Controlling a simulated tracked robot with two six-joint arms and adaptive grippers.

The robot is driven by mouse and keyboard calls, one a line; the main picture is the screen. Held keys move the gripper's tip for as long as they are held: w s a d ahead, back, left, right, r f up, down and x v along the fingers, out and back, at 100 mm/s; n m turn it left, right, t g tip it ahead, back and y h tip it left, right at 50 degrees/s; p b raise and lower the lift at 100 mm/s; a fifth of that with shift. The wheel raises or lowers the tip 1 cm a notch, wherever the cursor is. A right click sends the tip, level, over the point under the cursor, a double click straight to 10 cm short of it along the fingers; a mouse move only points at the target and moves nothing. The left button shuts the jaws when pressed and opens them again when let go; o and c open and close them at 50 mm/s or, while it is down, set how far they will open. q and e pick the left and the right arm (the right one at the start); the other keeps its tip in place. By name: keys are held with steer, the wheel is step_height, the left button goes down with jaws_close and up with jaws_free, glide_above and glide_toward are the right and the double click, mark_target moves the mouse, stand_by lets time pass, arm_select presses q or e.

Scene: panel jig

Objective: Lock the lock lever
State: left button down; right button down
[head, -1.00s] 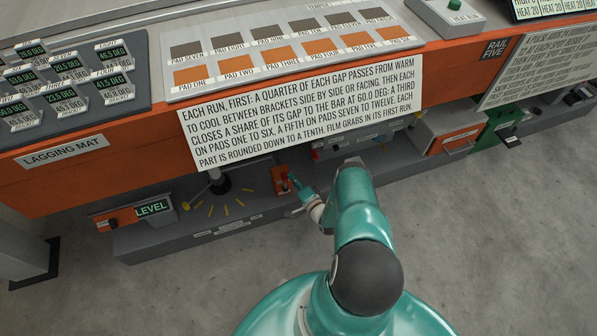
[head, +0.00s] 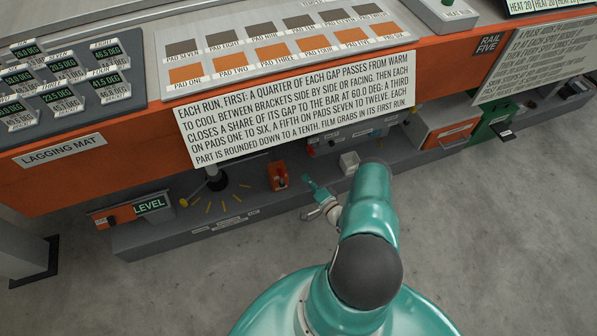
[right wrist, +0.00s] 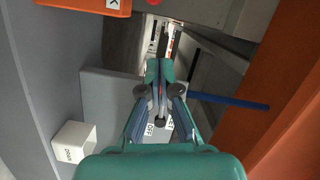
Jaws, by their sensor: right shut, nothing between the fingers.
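The small orange block (head: 277,177) on the grey lower ledge is probably the lock lever's housing. A dark part shows on its front, but its position is too small to tell. An orange block (right wrist: 85,4), cut off at the top of the right wrist view, bears a partly visible label ending in K. My right gripper (head: 312,190) is shut and empty, to the right of the orange block and apart from it. In the right wrist view, its fingers (right wrist: 160,105) are together over a grey surface. My left gripper is not in view.
A white cube (head: 349,162) stands right of my gripper; a white labelled block (right wrist: 73,146) also shows in the wrist view. A blue bar (right wrist: 235,101) lies right of the fingers. The instruction board (head: 300,105) overhangs the ledge. Yellow marks lie left of the orange block.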

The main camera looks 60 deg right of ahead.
steer(key=shift+v, duration=2.3)
steer(key=shift+w, duration=0.1)
